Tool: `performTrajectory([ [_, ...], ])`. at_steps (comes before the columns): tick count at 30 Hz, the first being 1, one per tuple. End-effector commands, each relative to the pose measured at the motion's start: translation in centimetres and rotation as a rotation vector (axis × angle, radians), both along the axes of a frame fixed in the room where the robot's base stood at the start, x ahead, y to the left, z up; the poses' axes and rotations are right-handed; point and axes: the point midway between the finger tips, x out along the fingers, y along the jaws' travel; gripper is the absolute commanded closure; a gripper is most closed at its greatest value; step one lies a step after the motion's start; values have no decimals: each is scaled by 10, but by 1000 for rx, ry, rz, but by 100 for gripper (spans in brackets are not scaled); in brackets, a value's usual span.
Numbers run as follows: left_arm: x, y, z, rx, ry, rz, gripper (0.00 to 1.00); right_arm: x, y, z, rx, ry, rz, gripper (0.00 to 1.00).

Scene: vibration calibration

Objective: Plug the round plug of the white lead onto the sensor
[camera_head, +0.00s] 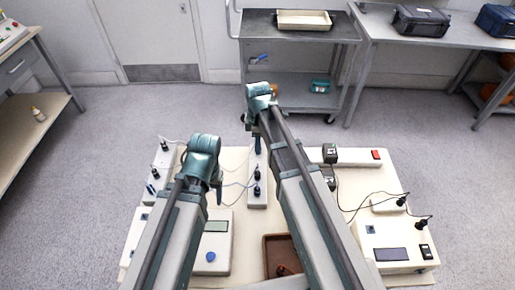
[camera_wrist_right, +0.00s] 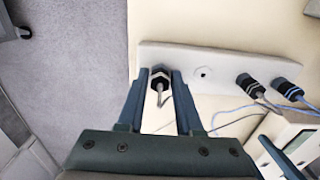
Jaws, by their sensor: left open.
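A dark round plug (camera_wrist_right: 160,75) with a pale lead (camera_wrist_right: 162,98) is at the left end of a white strip (camera_wrist_right: 222,66) in the right wrist view. In the head view my right gripper (camera_head: 257,144) points down at the far end of the strip (camera_head: 257,203). My left gripper (camera_head: 218,192) is open and empty, over the board left of the strip. I cannot tell which part is the sensor.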

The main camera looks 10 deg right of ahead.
Motion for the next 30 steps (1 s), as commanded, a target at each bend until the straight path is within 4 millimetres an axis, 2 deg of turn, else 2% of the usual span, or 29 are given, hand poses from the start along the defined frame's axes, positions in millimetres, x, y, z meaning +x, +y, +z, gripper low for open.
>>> performTrajectory([
  [1,0,0,0,0,0,0,39,0,0,0,0,0,0,76],
  [5,0,0,0,0,0,0,39,0,0,0,0,0,0,100],
  [30,0,0,5,0,0,0,39,0,0,5,0,0,0,100],
])
